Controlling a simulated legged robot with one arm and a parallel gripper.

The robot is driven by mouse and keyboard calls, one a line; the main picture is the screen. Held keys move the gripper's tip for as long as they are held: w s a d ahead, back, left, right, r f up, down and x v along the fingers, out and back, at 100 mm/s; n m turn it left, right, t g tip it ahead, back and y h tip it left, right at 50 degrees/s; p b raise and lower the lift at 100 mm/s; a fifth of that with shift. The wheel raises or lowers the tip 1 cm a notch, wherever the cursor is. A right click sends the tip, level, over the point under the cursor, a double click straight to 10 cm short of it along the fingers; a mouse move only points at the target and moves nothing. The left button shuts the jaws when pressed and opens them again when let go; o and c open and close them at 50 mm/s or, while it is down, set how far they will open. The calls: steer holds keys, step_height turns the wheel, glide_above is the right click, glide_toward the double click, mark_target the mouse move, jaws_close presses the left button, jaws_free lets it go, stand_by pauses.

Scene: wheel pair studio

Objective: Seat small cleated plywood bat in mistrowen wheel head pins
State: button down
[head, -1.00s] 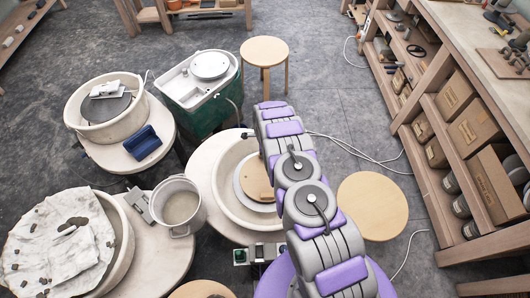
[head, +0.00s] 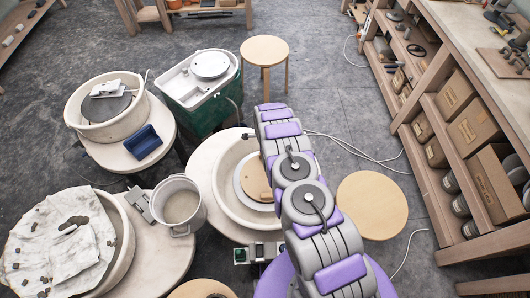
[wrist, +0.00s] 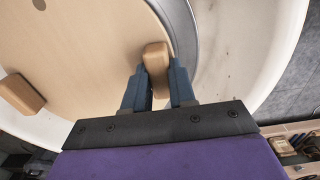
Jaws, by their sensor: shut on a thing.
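The small plywood bat (wrist: 85,60) is a pale round board that fills much of the wrist view. It has a hole near the top left and wooden cleats on its face. My gripper (wrist: 158,88) is shut on one cleat (wrist: 156,58); a second cleat (wrist: 20,93) is at the left. The grey wheel head (wrist: 186,32) shows as a rim beyond the bat's edge. In the head view the bat (head: 256,179) lies over the wheel head, partly hidden by my arm, which also hides my gripper. The pins are hidden, and I cannot tell whether the bat lies flush.
A cream splash pan (head: 225,190) surrounds the wheel head. A bucket (head: 181,206) stands left of it. A round wooden stool top (head: 372,205) is to the right, and another stool (head: 264,52) stands behind. Shelves with boxes (head: 474,128) line the right; open floor lies between.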

steer(key=shift+f+b, duration=0.3)
steer(key=shift+f, duration=0.6)
steer(key=shift+r, duration=0.1)
steer(key=c, duration=0.8)
jaws_free()
steer(key=shift+c, duration=0.2)
steer(key=shift+r, duration=0.1)
step_height(320, 180, up, 17)
steer(key=p, duration=0.3)
steer(key=shift+w, duration=0.1)
